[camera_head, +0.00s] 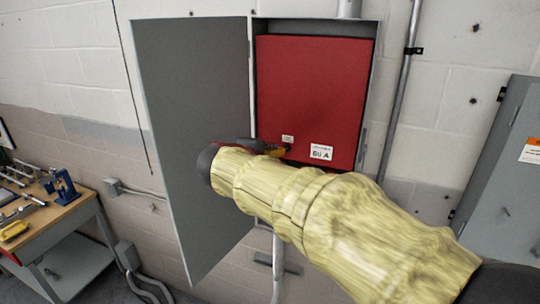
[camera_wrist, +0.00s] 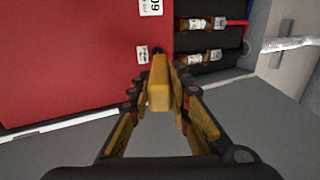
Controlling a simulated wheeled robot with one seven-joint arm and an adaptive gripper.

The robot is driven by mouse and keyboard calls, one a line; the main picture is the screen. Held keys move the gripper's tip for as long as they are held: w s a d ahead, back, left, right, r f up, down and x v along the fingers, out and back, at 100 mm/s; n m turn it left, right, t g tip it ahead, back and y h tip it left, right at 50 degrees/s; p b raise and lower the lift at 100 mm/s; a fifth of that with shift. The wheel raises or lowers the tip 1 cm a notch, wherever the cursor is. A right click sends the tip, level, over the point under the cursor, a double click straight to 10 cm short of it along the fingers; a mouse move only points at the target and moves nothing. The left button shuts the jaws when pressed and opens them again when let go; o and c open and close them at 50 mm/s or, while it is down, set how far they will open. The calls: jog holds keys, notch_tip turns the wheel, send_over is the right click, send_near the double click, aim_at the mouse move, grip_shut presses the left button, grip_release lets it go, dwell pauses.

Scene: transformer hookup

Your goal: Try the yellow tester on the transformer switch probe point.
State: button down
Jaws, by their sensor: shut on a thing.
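The yellow tester (camera_wrist: 158,85) is held between the fingers of my gripper (camera_wrist: 160,98) in the wrist view. Its far end points toward the lower edge of the red panel (camera_head: 312,85), close to a small white label (camera_wrist: 143,54). In the head view a bit of yellow tester (camera_head: 276,153) shows beside the small label (camera_head: 288,139), low on the panel. I cannot tell whether the tip touches; the probe point is hidden or too small to make out. My sleeved arm covers most of my gripper in the head view.
The grey cabinet door (camera_head: 195,130) stands open on the left. Fuse-like parts (camera_wrist: 198,57) with a red cable (camera_wrist: 237,22) lie right of the panel in the wrist view. A workbench (camera_head: 40,225) with tools is at far left, another grey cabinet (camera_head: 505,170) at right.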

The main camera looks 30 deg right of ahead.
jog(key=shift+w+d+b, duration=0.3)
jog(key=shift+d+b, duration=0.05)
jog(key=shift+b, duration=0.1)
dwell(2.0)
dwell(0.4)
